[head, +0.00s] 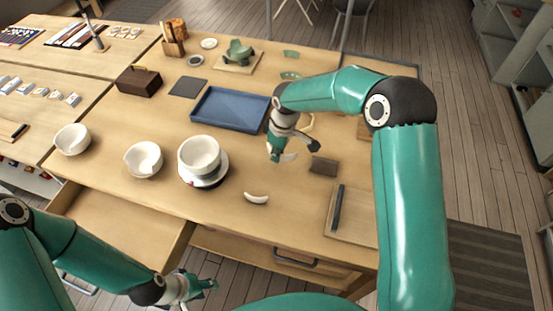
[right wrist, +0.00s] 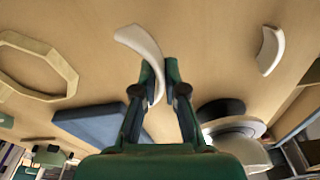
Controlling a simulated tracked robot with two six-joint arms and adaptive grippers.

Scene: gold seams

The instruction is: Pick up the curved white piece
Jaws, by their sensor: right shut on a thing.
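A curved white piece (right wrist: 143,42) is between the fingertips of my right gripper (right wrist: 156,84), which is shut on it. In the head view the right gripper (head: 284,148) is over the table right of the blue tray, and the held piece (head: 289,157) shows in part beside the fingers. I cannot tell its height above the table. A second curved white piece (head: 256,198) lies on the table near the front edge; it also shows in the right wrist view (right wrist: 270,50). My left gripper (head: 198,289) is low in front of the table, and its finger opening is unclear.
A blue tray (head: 212,122), a white bowl (head: 199,152) on a stand and two chipped white bowls (head: 143,159) (head: 72,139) stand on the table. A brown block (head: 323,166) and a board (head: 342,226) with a dark bar lie right. A drawer (head: 120,230) is open at the front left.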

